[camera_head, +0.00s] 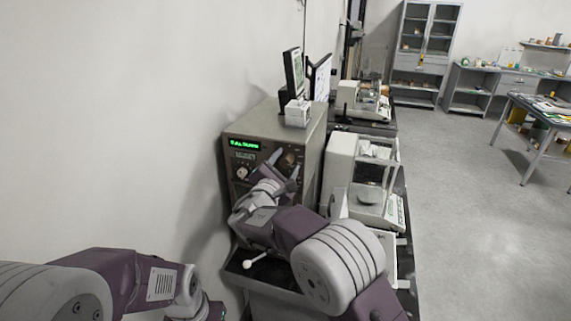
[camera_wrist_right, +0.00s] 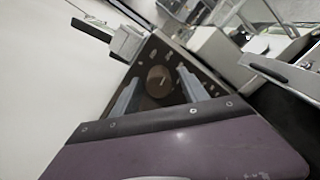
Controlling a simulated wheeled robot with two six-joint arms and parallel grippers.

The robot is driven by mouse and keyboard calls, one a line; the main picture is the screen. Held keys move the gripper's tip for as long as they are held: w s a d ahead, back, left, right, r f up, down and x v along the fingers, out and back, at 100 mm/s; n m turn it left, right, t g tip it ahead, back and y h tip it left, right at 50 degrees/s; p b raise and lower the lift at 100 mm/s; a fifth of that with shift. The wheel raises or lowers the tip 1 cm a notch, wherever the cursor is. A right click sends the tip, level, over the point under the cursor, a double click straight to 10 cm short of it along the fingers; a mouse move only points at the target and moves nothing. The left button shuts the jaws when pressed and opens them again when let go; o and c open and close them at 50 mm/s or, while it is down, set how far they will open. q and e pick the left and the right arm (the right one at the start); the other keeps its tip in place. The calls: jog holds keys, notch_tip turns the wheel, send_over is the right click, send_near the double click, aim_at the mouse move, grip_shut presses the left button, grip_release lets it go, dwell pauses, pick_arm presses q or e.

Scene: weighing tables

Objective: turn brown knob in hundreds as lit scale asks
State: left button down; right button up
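The scale (camera_head: 262,122) is a brown-grey box with a lit green display (camera_head: 244,144) on its front; its digits are too small to read. The brown knob (camera_head: 289,158) sits on the right of the front panel. In the right wrist view the round brown knob (camera_wrist_right: 160,82) lies between the two fingertips. My right gripper (camera_head: 284,163) is open at the panel, one finger on each side of the knob; I cannot tell whether they touch it. The gripper also shows in the wrist view (camera_wrist_right: 158,88). My left arm is at lower left, its fingertips not visible.
A pale knob (camera_head: 242,172) is on the panel's left. White balances (camera_head: 362,180) stand to the right. A wall is close on the left; the floor (camera_head: 470,230) at right is clear.

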jog(key=b+v, duration=0.3)
jog(key=v, duration=0.6)
jog(key=shift+r, duration=0.15)
dwell(1.1)
